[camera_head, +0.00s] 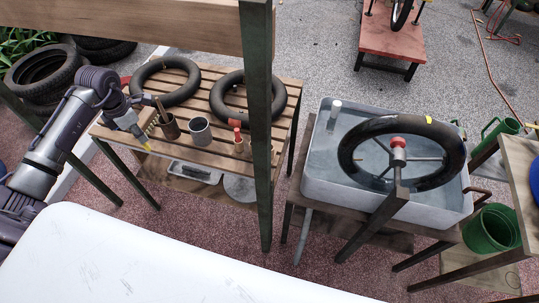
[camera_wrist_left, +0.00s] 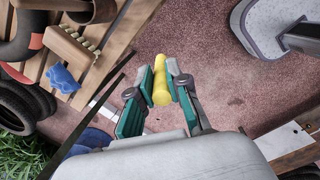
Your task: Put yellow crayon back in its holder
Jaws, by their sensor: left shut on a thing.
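My left gripper (camera_head: 143,141) is shut on the yellow crayon (camera_wrist_left: 160,82). In the left wrist view the crayon sits between the fingertips of the gripper (camera_wrist_left: 160,88), with red ground below it. In the head view its yellow tip (camera_head: 147,147) points down, near the left part of the slatted bench. A brown cup (camera_head: 169,126) with a stick in it stands just right of the gripper, and a grey cup (camera_head: 200,130) stands beside it. I cannot tell which container is the crayon's holder. My right gripper is not in view.
Two black inner tubes (camera_head: 166,80) lie on the slatted bench (camera_head: 205,87). A water basin (camera_head: 318,180) holding a tube stands right.

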